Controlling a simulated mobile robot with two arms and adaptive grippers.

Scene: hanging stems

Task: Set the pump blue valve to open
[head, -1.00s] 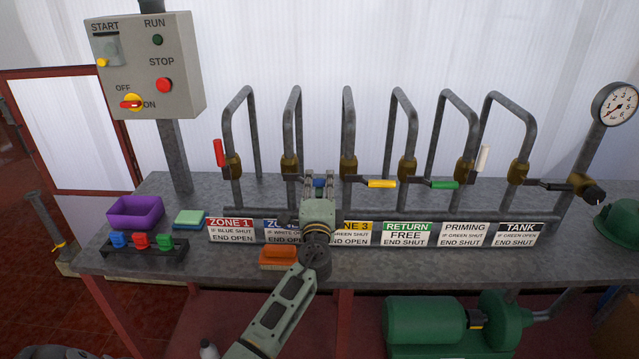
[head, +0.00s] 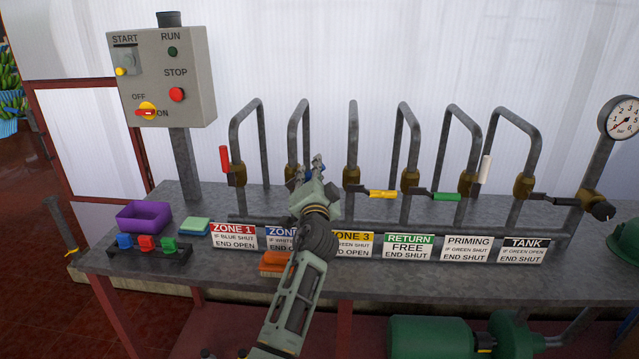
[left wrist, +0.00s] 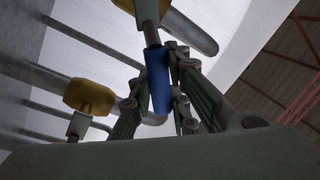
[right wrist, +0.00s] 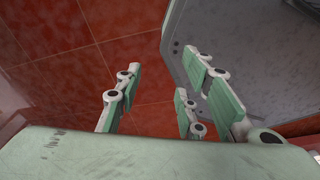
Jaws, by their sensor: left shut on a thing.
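The blue valve handle (left wrist: 158,78) is a short blue sleeve on a metal lever, joined to a brass valve body (left wrist: 147,10) in the left wrist view. In the head view this is the second valve from the left, with its brass body (head: 293,172) partly behind my gripper. My left gripper (head: 313,170) is shut on the blue handle, its fingers on either side of it, and mostly hides it in the head view. The handle appears tilted up to the right of its pipe. My right gripper (right wrist: 165,95) is open and empty above red floor tiles.
A red handle (head: 224,159) stands upright on the left. A yellow handle (head: 383,194) and green handle (head: 447,197) lie sideways; a white handle (head: 485,169) stands upright. A control box (head: 166,78), purple bin (head: 144,216) and orange sponge (head: 274,262) are nearby.

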